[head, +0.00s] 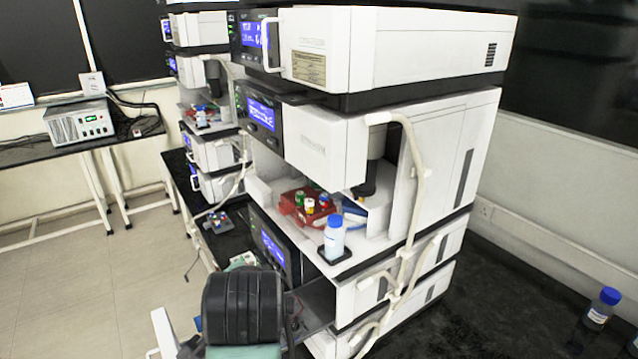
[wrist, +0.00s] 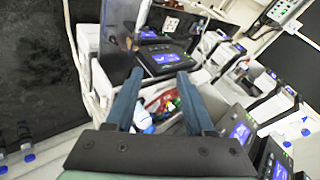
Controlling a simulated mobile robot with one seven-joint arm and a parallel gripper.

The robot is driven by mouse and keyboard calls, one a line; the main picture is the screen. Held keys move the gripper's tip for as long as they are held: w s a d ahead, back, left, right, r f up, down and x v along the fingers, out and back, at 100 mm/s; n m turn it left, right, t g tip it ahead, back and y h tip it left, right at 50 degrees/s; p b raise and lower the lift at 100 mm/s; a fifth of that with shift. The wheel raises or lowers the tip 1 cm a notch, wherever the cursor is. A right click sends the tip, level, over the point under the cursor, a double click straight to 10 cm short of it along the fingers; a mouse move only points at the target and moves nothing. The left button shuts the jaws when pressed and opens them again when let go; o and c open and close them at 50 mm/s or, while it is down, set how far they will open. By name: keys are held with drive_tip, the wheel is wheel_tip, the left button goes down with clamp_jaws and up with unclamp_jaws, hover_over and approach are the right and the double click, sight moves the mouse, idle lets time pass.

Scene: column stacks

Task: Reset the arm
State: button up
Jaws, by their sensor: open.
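My gripper (wrist: 159,75) is open in the wrist view, its two blue fingers apart with nothing between them. Beyond the fingers is the open bay of the near column stack, with a red tray (wrist: 163,101) of small vials partly hidden behind the fingers. In the head view, a dark ribbed part of my arm shows at the bottom centre, in front of the stack (head: 335,140). The fingers cannot be made out there. The red tray (head: 296,212) and a white bottle with a blue cap (head: 334,240) stand in the stack's open bay.
A pale hose (head: 416,180) hangs down the stack's front right. A second stack (head: 200,85) stands behind to the left. A blue-capped bottle (head: 602,308) stands on the black bench at the right. A grey instrument (head: 78,122) sits on the far left table. Floor is clear at left.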

drive_tip(key=d+r+n+t+h+b, duration=0.1)
drive_tip(key=d+r+n+t, duration=0.3)
drive_tip(key=r, duration=0.7)
drive_tip(key=d+r+t, duration=0.3)
drive_tip(key=r+t, duration=0.3)
drive_tip(key=r, duration=0.5)
drive_tip(key=s+d+r+n+t, duration=0.1)
drive_tip(key=s+r+n+t, duration=0.1)
drive_tip(key=s+r+t, duration=0.2)
drive_tip(key=s+d+r+n+t+h, duration=0.1)
drive_tip(key=s+d+r+n+t, duration=0.1)
drive_tip(key=s+r, duration=0.9)
wheel_tip(320, 180, up, 2)
drive_tip(key=n+t, duration=0.1)
drive_tip(key=t, duration=0.1)
drive_tip(key=shift+d+t+b, duration=0.15)
drive_tip(key=shift+t+b, duration=0.15)
drive_tip(key=shift+b, duration=0.1)
drive_tip(key=shift+f, duration=0.1)
